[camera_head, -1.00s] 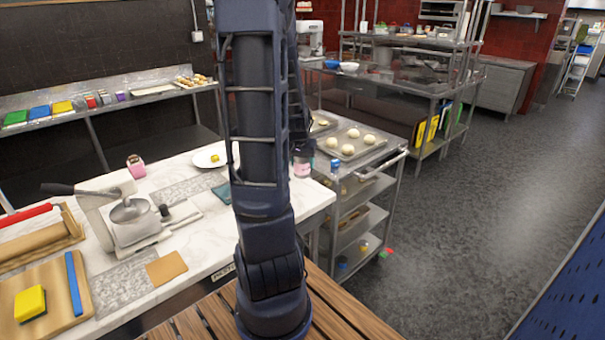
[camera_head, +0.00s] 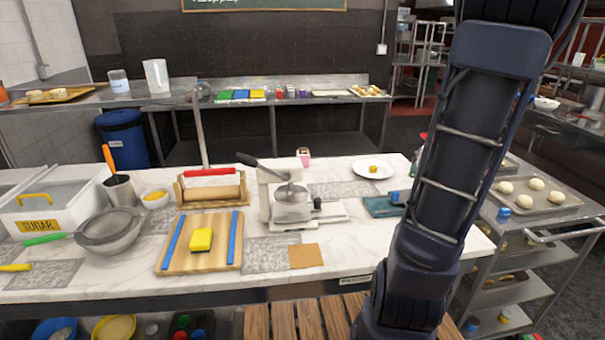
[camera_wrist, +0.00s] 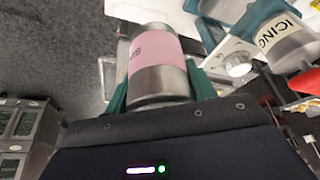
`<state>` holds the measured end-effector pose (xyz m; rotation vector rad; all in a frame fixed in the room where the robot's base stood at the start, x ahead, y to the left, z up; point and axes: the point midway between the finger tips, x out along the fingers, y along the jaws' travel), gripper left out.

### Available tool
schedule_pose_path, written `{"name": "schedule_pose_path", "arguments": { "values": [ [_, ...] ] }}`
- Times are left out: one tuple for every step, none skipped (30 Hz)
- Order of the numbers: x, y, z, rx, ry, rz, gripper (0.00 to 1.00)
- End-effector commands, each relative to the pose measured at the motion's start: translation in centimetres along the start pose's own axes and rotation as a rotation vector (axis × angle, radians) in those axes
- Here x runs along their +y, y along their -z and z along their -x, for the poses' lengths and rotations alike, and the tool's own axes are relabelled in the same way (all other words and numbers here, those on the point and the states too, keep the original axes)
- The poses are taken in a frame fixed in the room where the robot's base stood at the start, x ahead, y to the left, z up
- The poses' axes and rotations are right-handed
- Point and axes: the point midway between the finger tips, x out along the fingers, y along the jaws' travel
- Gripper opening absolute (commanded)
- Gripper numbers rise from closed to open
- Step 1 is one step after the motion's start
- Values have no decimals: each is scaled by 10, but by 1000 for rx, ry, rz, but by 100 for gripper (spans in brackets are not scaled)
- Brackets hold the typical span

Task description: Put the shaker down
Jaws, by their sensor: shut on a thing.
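The shaker (camera_wrist: 155,50) is a metal cylinder with a pink label, its lettering partly visible. In the wrist view it sits between the green fingers of my gripper (camera_wrist: 160,88), which is shut on it. In the head view my arm hides the gripper and the held shaker. A white marble-topped counter (camera_head: 345,262) spans the head view. I cannot tell the shaker's height over any surface.
On the counter are a pink-labelled container (camera_head: 303,153), a white plate (camera_head: 372,168), a press (camera_head: 292,210), and a cutting board (camera_head: 170,262) with a yellow sponge (camera_head: 201,239). A container labelled ICING (camera_wrist: 285,38) is right of the shaker. Bare marble shows along the front edge.

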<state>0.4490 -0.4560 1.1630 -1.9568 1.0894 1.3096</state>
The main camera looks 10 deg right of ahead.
Motion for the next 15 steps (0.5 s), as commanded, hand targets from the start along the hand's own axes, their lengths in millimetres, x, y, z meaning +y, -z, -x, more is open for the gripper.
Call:
{"name": "schedule_pose_path", "arguments": {
  "values": [
    [0,3,6,4,2,-1,28],
    [0,5,10,5,2,-1,28],
    [0,8,18,6,3,-1,28],
    [0,11,26,7,3,-1,28],
    [0,14,31,6,3,0,28],
    [0,17,39,5,2,0,28],
    [0,20,46,7,3,-1,28],
    [0,23,54,6,3,-1,28],
    [0,26,61,6,2,0,28],
    [0,29,68,6,2,0,28],
    [0,31,74,6,2,0,28],
    [0,34,82,6,2,0,28],
    [0,37,87,6,2,1,28],
    [0,39,92,5,2,1,28],
    [0,42,100,5,2,0,28]
  ]
}}
